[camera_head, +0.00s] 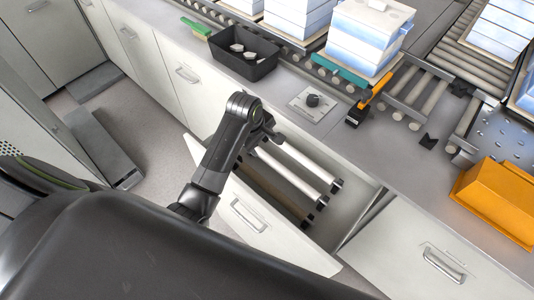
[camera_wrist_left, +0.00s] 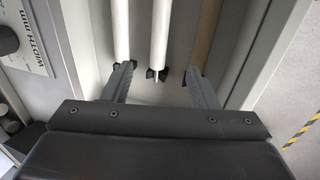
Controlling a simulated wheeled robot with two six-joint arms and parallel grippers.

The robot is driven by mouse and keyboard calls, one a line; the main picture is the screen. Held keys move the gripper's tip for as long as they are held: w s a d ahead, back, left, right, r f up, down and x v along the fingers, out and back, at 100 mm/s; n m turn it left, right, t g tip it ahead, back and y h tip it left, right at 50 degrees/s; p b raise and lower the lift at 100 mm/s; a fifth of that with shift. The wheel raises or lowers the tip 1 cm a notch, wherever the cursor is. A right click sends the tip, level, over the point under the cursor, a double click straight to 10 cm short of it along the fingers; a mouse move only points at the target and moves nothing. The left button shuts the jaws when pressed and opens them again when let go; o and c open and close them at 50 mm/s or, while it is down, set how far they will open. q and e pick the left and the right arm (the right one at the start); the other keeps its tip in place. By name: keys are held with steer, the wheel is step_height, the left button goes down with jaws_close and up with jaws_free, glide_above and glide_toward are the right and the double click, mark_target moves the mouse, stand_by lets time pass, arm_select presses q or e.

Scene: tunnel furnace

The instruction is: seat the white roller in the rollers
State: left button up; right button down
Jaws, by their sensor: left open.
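Two white rollers lie side by side with dark end caps in an open drawer: one nearer the counter (camera_head: 301,163) and one in the middle (camera_head: 285,175). A brown roller (camera_head: 268,192) lies beside them. In the left wrist view the white rollers are at the left (camera_wrist_left: 121,30) and centre (camera_wrist_left: 160,30), the brown one (camera_wrist_left: 207,30) at the right. My left gripper (camera_head: 264,130) is over the drawer's far end. Its fingers (camera_wrist_left: 158,78) are open and empty, apart on either side of the middle roller's end. The conveyor rollers (camera_head: 416,90) are beyond the counter. My right gripper is not in view.
An orange-and-black tool (camera_head: 368,98), a control knob panel (camera_head: 313,102) and a black bin (camera_head: 245,53) stand on the counter. A stack of white-blue blocks (camera_head: 363,40) sits on the conveyor. An orange box (camera_head: 497,198) is at the right. The drawer front (camera_head: 245,220) faces the floor side.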

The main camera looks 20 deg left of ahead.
mark_target(269, 159)
arm_select(q)
steer(key=x, duration=1.4)
steer(key=shift+b, duration=0.3)
jaws_close()
steer(key=shift+r, duration=0.15)
steer(key=shift+r+p, duration=4.4)
steer(key=shift+p, duration=0.45)
steer(key=shift+w, duration=0.1)
